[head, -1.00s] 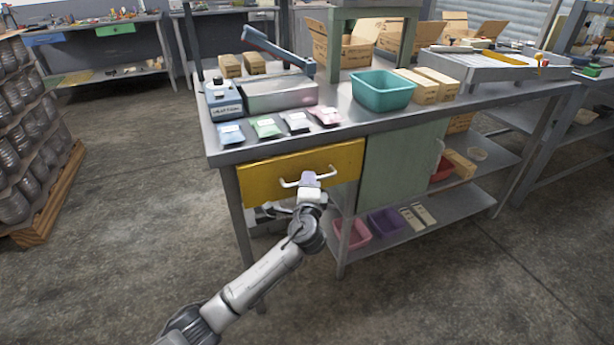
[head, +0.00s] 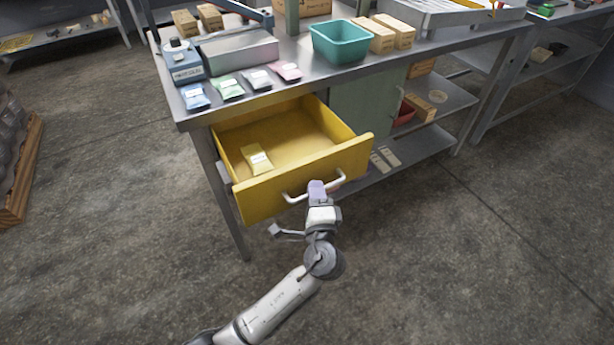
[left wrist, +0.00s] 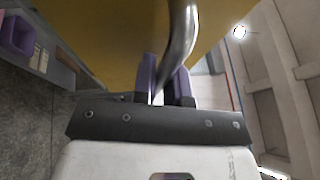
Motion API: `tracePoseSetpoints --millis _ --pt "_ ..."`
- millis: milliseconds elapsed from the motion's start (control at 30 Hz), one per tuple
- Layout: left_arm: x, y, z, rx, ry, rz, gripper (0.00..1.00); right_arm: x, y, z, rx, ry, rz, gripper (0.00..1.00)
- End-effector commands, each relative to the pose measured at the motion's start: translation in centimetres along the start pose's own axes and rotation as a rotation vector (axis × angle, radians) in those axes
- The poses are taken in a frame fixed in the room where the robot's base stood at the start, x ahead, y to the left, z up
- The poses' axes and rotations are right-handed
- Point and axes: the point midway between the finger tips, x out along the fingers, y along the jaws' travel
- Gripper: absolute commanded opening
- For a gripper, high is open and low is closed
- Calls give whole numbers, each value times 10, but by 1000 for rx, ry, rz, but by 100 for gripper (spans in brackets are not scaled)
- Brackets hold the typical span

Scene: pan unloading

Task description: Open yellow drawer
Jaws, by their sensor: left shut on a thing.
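The yellow drawer (head: 300,182) is pulled out under the left end of the workbench, and its inside shows. A pale yellow packet (head: 257,158) lies in it toward the left. The white bar handle (head: 297,197) crosses the drawer front. My right gripper does not show.
On the workbench (head: 290,100) stand a teal bin (head: 341,42), small cartons (head: 385,33), a metal box (head: 238,50) and several coloured packets (head: 228,88). A green cabinet door (head: 365,105) is right of the drawer. The floor in front is clear.

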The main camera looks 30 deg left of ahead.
Motion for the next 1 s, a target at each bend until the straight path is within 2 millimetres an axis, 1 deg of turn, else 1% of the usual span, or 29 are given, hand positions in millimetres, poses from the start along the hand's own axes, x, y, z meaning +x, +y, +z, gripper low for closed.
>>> tracePoseSetpoints --millis 33,200,567,600,833,867,1000 --pt "-4 -2 -2 -2 2 0 0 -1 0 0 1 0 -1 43" --pt "-10 -2 -5 0 2 -1 0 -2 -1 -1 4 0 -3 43" --pt "-12 -2 -5 0 3 -1 0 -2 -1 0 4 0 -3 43" --pt "-12 -2 -5 0 3 -1 14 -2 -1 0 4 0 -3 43" --pt "-11 -2 -5 0 2 -1 36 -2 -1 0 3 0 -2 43" --pt "-11 -2 -5 0 2 -1 37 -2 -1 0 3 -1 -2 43" --pt "-11 -2 -5 0 1 -1 37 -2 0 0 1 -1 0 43"
